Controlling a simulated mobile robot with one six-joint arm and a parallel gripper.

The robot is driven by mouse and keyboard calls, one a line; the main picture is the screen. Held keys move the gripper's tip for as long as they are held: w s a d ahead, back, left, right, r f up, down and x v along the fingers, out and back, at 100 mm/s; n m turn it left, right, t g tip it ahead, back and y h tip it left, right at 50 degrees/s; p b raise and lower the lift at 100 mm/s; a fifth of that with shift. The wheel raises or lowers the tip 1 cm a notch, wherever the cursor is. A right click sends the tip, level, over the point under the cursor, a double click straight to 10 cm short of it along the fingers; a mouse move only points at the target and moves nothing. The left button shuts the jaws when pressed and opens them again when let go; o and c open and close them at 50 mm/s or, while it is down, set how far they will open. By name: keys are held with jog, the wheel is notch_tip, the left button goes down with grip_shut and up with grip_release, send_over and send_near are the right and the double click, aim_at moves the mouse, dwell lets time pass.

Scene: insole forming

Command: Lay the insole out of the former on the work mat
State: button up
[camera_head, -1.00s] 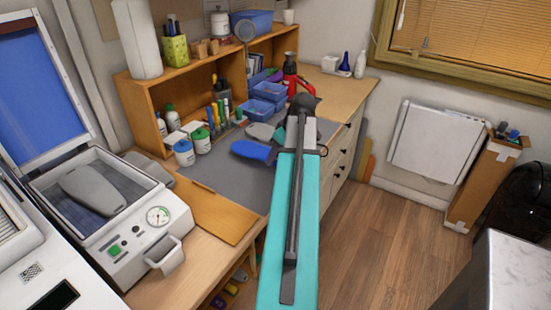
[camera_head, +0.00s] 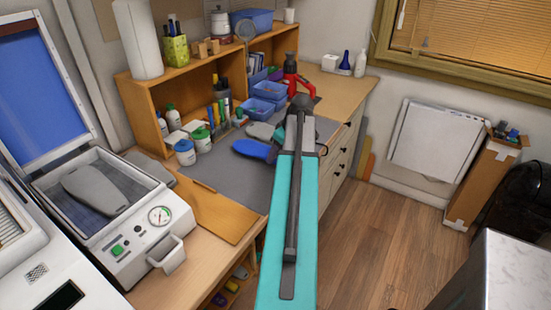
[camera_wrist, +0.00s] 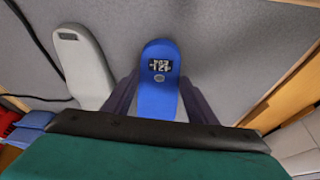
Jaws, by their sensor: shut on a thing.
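The blue insole (camera_head: 253,149) is over the grey work mat (camera_head: 225,180) on the bench, its right end hidden by my arm in the head view. In the wrist view, the blue insole (camera_wrist: 157,60) has a dark printed label, and my gripper (camera_wrist: 157,95) is shut on its near end, one finger on each side. Whether it touches the mat or hangs just above is unclear.
A grey insole-like piece (camera_wrist: 82,65) lies beside the blue one. Blue bins (camera_head: 268,90), white jars (camera_head: 185,152) and a red-and-black tool (camera_head: 295,80) stand along the back of the bench. The mat's front left is clear.

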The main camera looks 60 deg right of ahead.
jog(key=shift+f+p, duration=0.3)
jog(key=shift+f, duration=0.7)
jog(key=shift+f, duration=0.1)
jog(key=o, duration=1)
jog(key=shift+r, duration=0.25)
jog(key=shift+b+v, duration=1.2)
jog(key=shift+v, duration=4.7)
